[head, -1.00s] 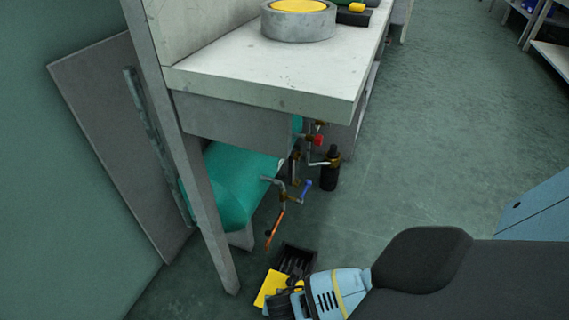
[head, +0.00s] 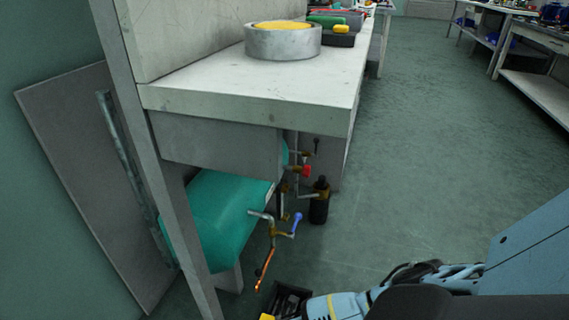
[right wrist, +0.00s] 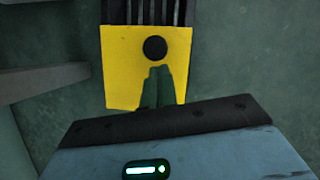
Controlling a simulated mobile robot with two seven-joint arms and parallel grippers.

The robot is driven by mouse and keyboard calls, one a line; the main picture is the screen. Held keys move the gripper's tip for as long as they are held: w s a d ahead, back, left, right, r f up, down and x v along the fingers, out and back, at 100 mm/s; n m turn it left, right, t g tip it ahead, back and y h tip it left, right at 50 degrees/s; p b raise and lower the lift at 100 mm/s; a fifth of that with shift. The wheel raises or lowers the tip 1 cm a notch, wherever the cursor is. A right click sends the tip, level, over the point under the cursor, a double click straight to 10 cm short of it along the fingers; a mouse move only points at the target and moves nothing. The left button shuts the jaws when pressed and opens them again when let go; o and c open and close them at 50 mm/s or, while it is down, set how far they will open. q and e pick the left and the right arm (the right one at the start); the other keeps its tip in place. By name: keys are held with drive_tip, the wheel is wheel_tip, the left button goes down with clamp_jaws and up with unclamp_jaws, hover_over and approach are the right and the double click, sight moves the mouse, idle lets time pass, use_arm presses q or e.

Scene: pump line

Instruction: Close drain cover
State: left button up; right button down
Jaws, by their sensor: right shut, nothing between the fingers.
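The drain cover (right wrist: 120,62) is a flat yellow plate with a round black knob (right wrist: 155,48). In the right wrist view it lies at the near end of a dark slotted drain (right wrist: 168,12), whose slots show beyond its far edge. In the head view the dark drain box (head: 292,293) is at the bottom edge, with only a yellow sliver of the cover showing. My right gripper (right wrist: 158,72) is shut and empty, with its fingertips over the plate just short of the knob; I cannot tell whether they touch it. My left gripper is not in view.
A workbench (head: 250,95) stands above a teal tank (head: 215,215) with pipes and valves, including an orange handle (head: 264,270) close to the drain. A black bottle (head: 319,203) stands behind. A grey panel (head: 75,170) leans at left. The floor at right is open.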

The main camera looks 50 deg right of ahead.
drive_tip(key=shift+d, duration=0.15)
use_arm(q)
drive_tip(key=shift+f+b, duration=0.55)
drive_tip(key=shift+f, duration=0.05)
use_arm(e)
drive_tip(key=w+d, duration=0.5)
drive_tip(key=d, duration=0.7)
